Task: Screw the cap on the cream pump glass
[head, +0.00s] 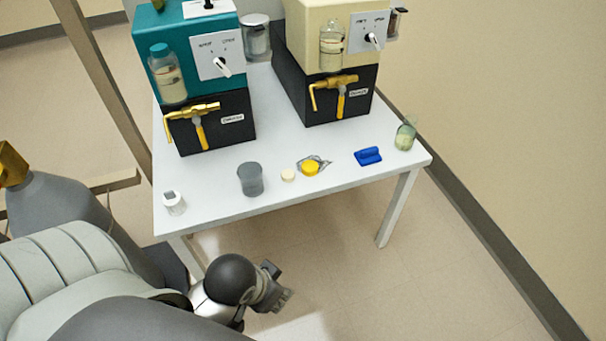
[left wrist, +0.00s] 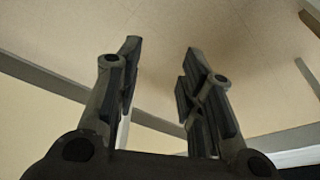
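The cream pump (head: 302,42) stands at the back right of the white table (head: 300,205). Its glass (head: 331,50) sits upright on its front and holds pale contents. I cannot tell for sure whether its top is bare. A small round cream cap (head: 288,175) lies near the table's front edge, beside a round yellow piece (head: 310,168) on crumpled foil. My left gripper (head: 276,285) is in front of the table, apart from all of these. In the left wrist view its fingers (left wrist: 160,85) are spread and empty. My right gripper is not in view.
A teal pump (head: 190,60) with its own capped glass (head: 166,78) stands at the left. On the table are a grey cup (head: 250,180), a small white container (head: 173,203), a blue object (head: 368,156) and a greenish glass (head: 405,136). Brass valves stick out from both pumps.

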